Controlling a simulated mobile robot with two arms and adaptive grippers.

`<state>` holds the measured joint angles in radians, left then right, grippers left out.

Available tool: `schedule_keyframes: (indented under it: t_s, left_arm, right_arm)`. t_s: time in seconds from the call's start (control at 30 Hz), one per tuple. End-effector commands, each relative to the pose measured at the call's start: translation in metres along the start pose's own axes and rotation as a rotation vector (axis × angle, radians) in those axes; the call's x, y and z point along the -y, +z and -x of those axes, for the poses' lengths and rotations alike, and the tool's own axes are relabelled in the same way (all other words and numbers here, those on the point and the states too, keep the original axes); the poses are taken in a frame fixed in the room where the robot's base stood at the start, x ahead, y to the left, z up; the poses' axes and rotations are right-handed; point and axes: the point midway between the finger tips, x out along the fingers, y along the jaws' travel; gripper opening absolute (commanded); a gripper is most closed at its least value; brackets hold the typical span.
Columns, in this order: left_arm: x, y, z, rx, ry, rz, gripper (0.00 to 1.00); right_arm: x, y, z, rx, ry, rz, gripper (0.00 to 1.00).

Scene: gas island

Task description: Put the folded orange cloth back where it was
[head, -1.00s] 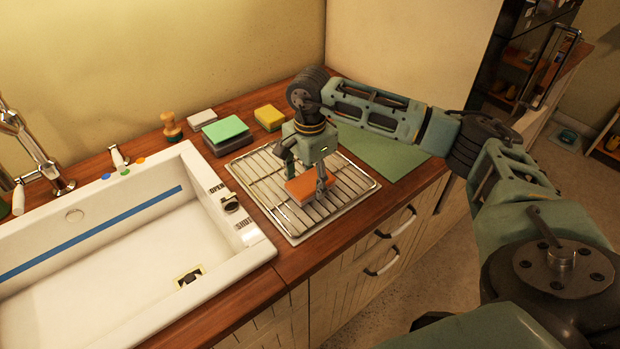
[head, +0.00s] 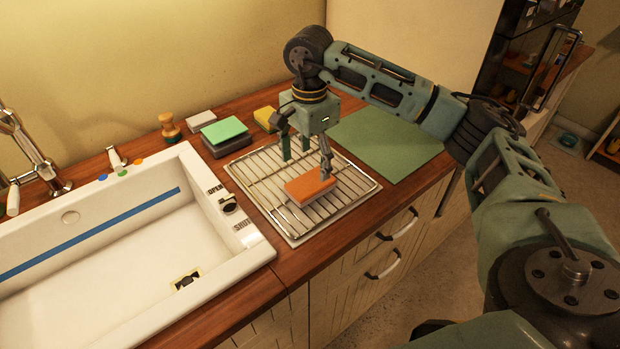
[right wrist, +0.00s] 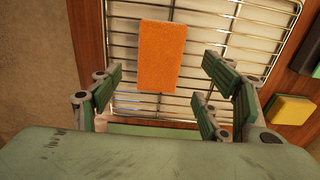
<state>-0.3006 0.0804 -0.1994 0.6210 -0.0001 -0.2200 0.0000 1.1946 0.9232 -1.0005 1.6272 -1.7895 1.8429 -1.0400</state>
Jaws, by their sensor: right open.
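The folded orange cloth (head: 311,186) lies flat on the wire rack (head: 262,187) beside the sink. It also shows in the right wrist view (right wrist: 168,55), lying on the bars between and beyond my finger tips. My right gripper (head: 305,158) is open and empty, above the rack and just behind the cloth in the head view. Its spread fingers also show in the right wrist view (right wrist: 165,85), apart from the cloth. My left gripper is not in view.
A white sink (head: 110,255) is left of the rack. A green mat (head: 395,145) lies right of it. Behind the rack are a green sponge (head: 224,129) on a dark block, a yellow sponge (head: 265,118), a white block (head: 201,119) and a wooden brush (head: 170,126).

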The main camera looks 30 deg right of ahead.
Motion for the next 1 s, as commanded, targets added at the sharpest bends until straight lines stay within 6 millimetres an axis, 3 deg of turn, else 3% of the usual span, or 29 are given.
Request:
schedule_keyframes:
  t_s: [0.2, 0.33, 1.0]
  left_arm:
    - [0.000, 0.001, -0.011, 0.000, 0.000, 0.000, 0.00]
    - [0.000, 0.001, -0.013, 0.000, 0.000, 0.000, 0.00]
    - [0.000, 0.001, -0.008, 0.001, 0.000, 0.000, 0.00]
  right_arm:
    - [0.001, 0.000, 0.038, 0.001, -0.002, -0.001, 0.70]
    - [0.000, 0.000, 0.050, 0.001, 0.000, -0.001, 0.70]
    - [0.000, 0.000, 0.059, 0.001, 0.001, 0.000, 0.70]
